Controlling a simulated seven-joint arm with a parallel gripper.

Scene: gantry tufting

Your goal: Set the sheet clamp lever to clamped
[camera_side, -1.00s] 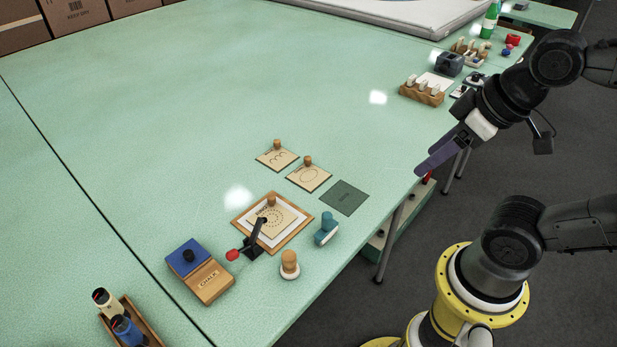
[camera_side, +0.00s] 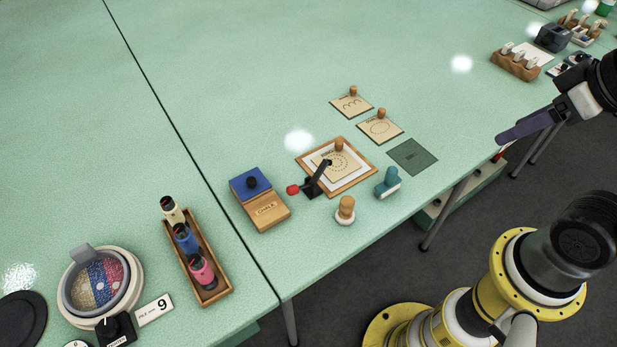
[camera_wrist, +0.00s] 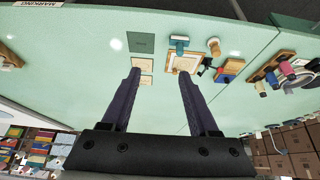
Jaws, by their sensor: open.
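The sheet clamp lever (camera_side: 319,177) is a black arm with a red knob (camera_side: 293,189) at its lower left end. It stands at the front left of a wooden board (camera_side: 367,184) that bears a white sheet and a tan template (camera_side: 325,166). I cannot tell from its pose whether it is clamped. My gripper (camera_side: 503,138) is at the right, over the table's edge, well apart from the lever. In the wrist view my gripper (camera_wrist: 161,78) is open with nothing between its purple fingers, and the board (camera_wrist: 170,63) shows beyond them.
A chalk box with a blue pad (camera_side: 262,209) stands left of the lever. A wooden-topped stamp (camera_side: 345,209) and a teal tool (camera_side: 388,182) stand close on its right. Two template cards (camera_side: 392,132) and a green square (camera_side: 425,158) lie behind. The middle of the table is clear.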

